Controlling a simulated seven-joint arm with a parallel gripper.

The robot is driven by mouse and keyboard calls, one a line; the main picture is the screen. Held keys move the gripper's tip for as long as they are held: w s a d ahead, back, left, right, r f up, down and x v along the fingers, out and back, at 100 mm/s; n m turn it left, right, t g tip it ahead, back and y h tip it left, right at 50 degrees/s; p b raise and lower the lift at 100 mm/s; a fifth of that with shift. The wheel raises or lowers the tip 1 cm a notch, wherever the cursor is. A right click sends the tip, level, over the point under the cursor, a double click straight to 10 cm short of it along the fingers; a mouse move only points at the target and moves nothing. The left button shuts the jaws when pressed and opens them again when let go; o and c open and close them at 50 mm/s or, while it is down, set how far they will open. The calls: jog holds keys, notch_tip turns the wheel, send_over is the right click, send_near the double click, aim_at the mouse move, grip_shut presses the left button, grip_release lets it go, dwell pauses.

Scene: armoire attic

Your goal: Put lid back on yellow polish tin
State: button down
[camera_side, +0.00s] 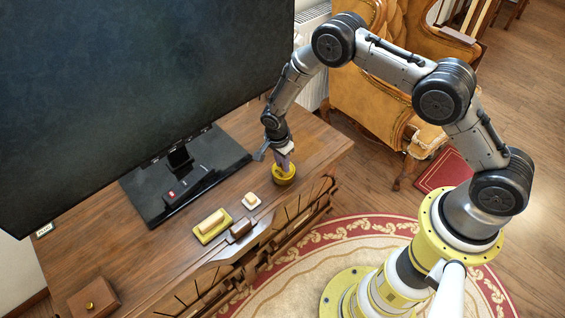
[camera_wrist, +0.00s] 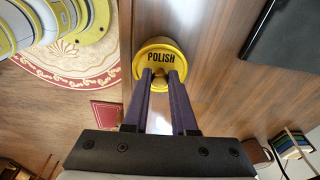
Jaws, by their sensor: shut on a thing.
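The round yellow polish tin (camera_side: 284,178) stands on the wooden cabinet top near its right end in the side view. In the wrist view a yellow round top marked POLISH (camera_wrist: 161,57) shows just beyond my fingers. My gripper (camera_side: 284,163) points down at the tin, its purple fingers reaching the tin's top. In the wrist view my gripper (camera_wrist: 160,78) is shut on a small yellowish part, which looks like the lid's knob. The fingers partly hide the tin's top. I cannot tell whether the lid is seated on the tin or slightly above it.
A large dark screen (camera_side: 140,90) on a black base (camera_side: 185,180) stands left of my gripper. A yellow tray with a pale block (camera_side: 211,224), a small cream block (camera_side: 251,200) and a brown block (camera_side: 240,228) lie nearer the front edge. A wooden box (camera_side: 94,298) sits lower left.

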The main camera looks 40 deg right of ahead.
jog(key=shift+c, duration=0.8)
grip_release()
jog(key=shift+r, duration=3.5)
grip_shut()
jog(key=shift+f, duration=0.3)
